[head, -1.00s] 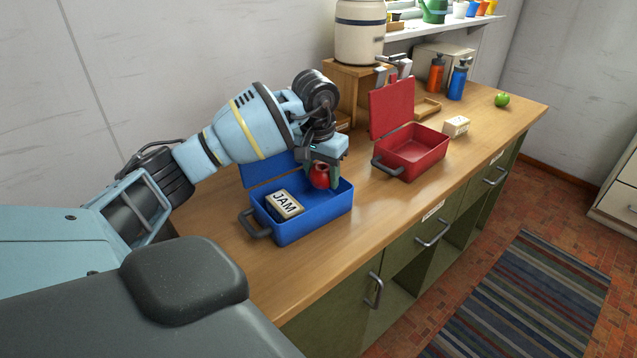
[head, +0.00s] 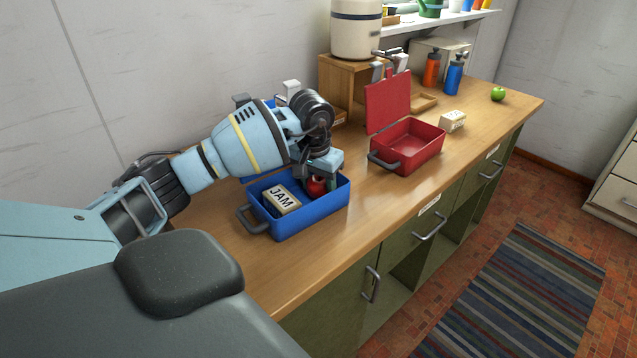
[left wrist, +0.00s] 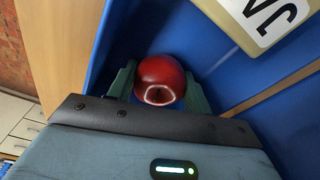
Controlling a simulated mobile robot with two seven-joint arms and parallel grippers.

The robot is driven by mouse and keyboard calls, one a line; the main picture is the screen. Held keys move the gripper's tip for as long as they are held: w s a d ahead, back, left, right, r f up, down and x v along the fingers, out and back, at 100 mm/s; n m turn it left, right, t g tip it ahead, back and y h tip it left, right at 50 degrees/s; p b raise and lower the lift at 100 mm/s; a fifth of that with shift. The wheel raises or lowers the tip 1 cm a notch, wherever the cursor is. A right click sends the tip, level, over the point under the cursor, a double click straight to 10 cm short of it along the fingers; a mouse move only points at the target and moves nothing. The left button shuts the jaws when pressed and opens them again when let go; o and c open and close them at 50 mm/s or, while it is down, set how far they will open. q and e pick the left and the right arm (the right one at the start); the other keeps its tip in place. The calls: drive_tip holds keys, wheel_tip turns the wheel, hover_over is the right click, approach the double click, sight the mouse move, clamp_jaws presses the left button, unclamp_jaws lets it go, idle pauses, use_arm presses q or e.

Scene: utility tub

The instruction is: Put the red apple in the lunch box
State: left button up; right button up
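The red apple (head: 316,187) is inside the open blue lunch box (head: 312,222), low near its right end. My left gripper (head: 318,178) reaches down into the box from above. In the left wrist view the apple (left wrist: 160,82) sits between the two greenish fingers (left wrist: 160,90), which lie close against its sides, so the gripper is shut on it. Whether the apple touches the box floor is hidden. A block marked JAM (head: 281,200) lies in the box left of the apple. My right gripper is not in view.
An open red box (head: 420,158) stands right of the blue one on the wooden counter (head: 385,212). Beyond are a pale block (head: 452,121), an orange bottle (head: 432,70), a blue bottle (head: 454,78) and a green apple (head: 498,94). A cream crock (head: 356,35) stands behind.

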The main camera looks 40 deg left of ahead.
sight(315, 183)
use_arm(q)
drive_tip(key=o, duration=0.4)
drive_tip(key=r, duration=0.4)
drive_tip(key=s+r, duration=0.1)
drive_tip(key=r, duration=0.7)
drive_tip(key=shift+s+d+r, duration=0.1)
drive_tip(key=shift+s+d, duration=0.05)
drive_tip(key=shift+s, duration=0.05)
